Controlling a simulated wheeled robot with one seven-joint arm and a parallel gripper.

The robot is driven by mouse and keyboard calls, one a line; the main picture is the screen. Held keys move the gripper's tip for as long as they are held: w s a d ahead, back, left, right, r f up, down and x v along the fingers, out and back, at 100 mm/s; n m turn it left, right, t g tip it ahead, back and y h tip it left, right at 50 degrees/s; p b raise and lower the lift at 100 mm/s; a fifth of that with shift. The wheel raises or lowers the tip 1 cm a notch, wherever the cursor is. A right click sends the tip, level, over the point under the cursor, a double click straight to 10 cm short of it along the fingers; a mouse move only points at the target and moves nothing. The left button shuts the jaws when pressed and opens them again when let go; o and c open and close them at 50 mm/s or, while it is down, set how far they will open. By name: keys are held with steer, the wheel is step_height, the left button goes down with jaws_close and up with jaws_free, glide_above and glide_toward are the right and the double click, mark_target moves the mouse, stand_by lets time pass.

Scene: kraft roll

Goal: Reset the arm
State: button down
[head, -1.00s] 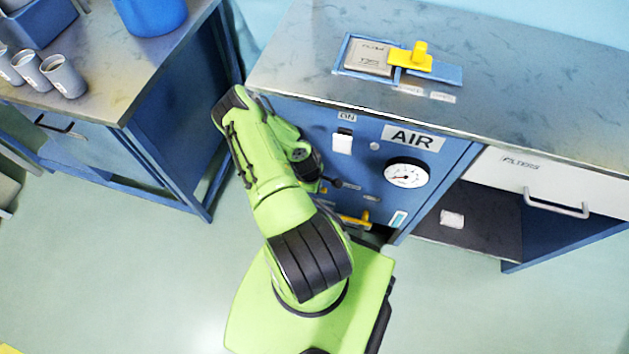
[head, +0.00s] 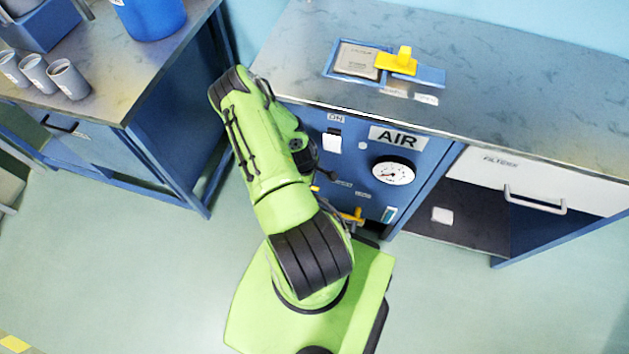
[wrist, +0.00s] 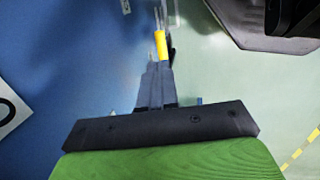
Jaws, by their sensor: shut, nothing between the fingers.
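My green and black arm stands at the middle of the head view, folded in front of the blue AIR panel (head: 350,165). My gripper is hidden behind the arm there. In the wrist view my gripper (wrist: 160,70) is shut and empty, its fingers together. A yellow part (wrist: 161,44) shows at the finger ends, partly covered; I cannot tell how far beyond them it is. In the head view a yellow handle (head: 353,216) sits low on the panel, beside my arm.
The counter (head: 480,80) above the panel bears a tray with a grey block and a yellow piece (head: 398,62). An open shelf and a drawer (head: 545,185) are at right. A bench (head: 110,90) with grey cups (head: 68,78) stands at left. Green floor (head: 130,260) is clear between.

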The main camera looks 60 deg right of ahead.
steer(key=p+v, duration=0.1)
steer(key=v, duration=0.4)
steer(key=shift+s+r, duration=0.1)
steer(key=shift+r, duration=0.3)
steer(key=w+a+r+t, duration=0.2)
steer(key=w+a+r, duration=0.1)
steer(key=w+r, duration=0.75)
steer(key=w+a+r+m+t+y, duration=0.1)
steer(key=w+a+r, duration=0.2)
steer(key=a+r, duration=0.35)
steer(key=w+a+r+t, duration=0.1)
steer(key=w+a+r, duration=0.25)
steer(key=r, duration=0.55)
steer(key=s+a+r+y, duration=0.1)
steer(key=s+a+r, duration=0.1)
steer(key=a+r, duration=0.6)
steer(key=s+a+r+t, duration=0.2)
steer(key=s+a+r, duration=0.7)
steer(key=s, duration=0.5)
steer(key=shift+a+r+m+p, duration=0.25)
steer(key=shift+r+m+p, duration=0.2)
steer(key=shift+r, duration=0.4)
